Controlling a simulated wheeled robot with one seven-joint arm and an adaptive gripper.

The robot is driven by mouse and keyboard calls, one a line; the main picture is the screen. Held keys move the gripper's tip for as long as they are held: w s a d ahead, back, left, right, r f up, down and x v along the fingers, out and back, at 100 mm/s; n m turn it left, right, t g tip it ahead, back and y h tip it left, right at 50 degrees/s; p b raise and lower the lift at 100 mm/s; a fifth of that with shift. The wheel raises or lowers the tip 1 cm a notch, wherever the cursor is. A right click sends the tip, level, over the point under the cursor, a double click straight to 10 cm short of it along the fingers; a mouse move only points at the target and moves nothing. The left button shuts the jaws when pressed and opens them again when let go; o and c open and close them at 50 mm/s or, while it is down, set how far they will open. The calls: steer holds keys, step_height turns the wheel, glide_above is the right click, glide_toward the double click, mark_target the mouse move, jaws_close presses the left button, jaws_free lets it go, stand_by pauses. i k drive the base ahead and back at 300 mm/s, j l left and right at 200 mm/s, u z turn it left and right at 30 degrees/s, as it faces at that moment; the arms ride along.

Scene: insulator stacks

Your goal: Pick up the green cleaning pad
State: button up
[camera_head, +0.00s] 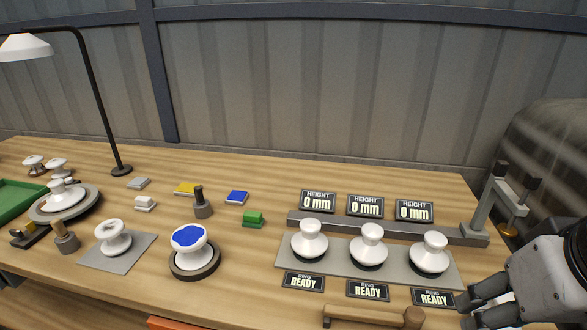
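The green cleaning pad (252,219) is a small green block lying on the wooden workbench, right of centre of the picture's left half. It sits in front of a blue pad (237,197) and to the right of a dark cylindrical post. My gripper (465,312) is at the lower right corner, partly cut off by the picture edge. Its two dark fingers are apart with nothing seen between them. It is well to the right of the green pad, with the insulator row between them.
Three white insulators (368,246) stand on a grey plate, with READY signs in front and height displays behind. Left of the green pad are a blue-topped insulator (190,240), a dark post (202,205) and a yellow pad (185,188). A wooden-handled tool (375,316) lies near my gripper.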

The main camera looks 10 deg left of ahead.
mark_target(251, 219)
steer(key=i+j, duration=0.15)
steer(key=j, duration=0.2)
steer(key=i+j+u, duration=0.1)
steer(key=j, duration=0.25)
steer(key=i+j, duration=0.15)
steer(key=j, duration=0.2)
steer(key=i+j+u, duration=0.15)
steer(key=j, duration=0.2)
